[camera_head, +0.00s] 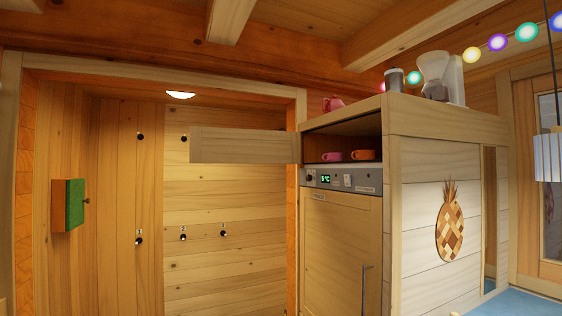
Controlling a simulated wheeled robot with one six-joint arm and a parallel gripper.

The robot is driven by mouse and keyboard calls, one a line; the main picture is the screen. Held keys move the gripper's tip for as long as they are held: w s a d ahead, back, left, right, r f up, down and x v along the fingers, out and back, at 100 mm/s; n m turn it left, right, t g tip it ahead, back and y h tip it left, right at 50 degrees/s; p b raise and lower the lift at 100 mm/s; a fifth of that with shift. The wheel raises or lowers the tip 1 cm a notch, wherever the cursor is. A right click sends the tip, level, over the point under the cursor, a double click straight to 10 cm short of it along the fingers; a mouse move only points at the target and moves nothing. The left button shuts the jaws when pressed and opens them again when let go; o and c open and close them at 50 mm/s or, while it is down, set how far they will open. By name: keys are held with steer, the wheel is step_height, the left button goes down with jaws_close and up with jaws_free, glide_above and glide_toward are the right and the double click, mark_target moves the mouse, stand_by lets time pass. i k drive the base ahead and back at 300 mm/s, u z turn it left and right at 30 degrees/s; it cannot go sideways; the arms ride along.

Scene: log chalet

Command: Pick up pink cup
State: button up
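A pink cup (333,156) stands in the open upper compartment (342,127) of a wooden cabinet, right of centre in the head view. An orange cup (364,155) stands just to its right in the same compartment. A pink pitcher-like object (333,104) sits on top of the cabinet, above the compartment. My gripper is not in view, so its place relative to the pink cup does not show.
A flat wooden door (238,145) stands open to the left of the compartment. A control panel (341,179) lies just below it. A coffee maker (440,78) and a dark jar (394,81) stand on the cabinet top.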

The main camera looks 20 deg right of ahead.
mark_target(331, 157)
steer(key=u, duration=0.35)
steer(key=i, duration=1.35)
steer(key=z, duration=0.05)
